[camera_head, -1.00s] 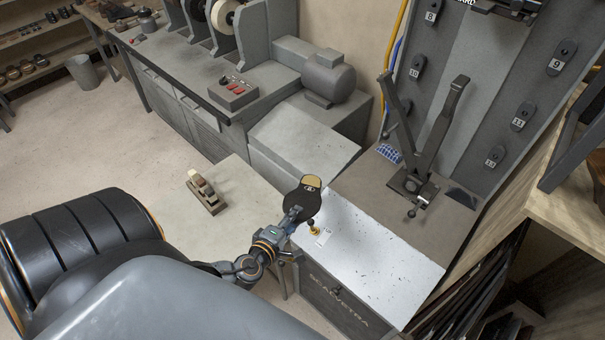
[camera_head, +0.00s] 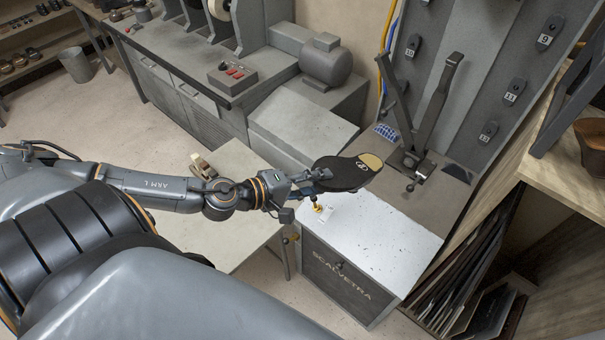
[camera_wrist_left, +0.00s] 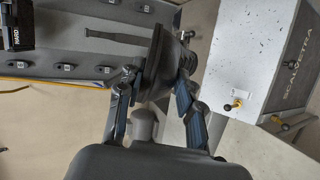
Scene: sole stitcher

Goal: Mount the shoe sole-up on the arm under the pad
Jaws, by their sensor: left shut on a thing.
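A dark shoe (camera_head: 345,174) is held with its black sole facing up, a tan patch at its far end. My left gripper (camera_head: 312,180) is shut on the shoe's near end and holds it above the white machine top. In the left wrist view the shoe (camera_wrist_left: 161,62) sits between the two fingers of my left gripper (camera_wrist_left: 158,85). The machine's upright metal arm (camera_head: 437,108) stands on a dark base at the back right, beyond the shoe. A thinner slanted lever (camera_head: 394,90) rises beside it. I cannot make out the pad clearly. My right gripper is out of view.
The white speckled machine top (camera_head: 385,232) is mostly bare, with a small brass-coloured knob (camera_head: 320,207) near its left edge. A wooden block tool (camera_head: 202,166) lies on the pale table (camera_head: 232,160). Wooden shelving (camera_head: 565,180) borders the right side.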

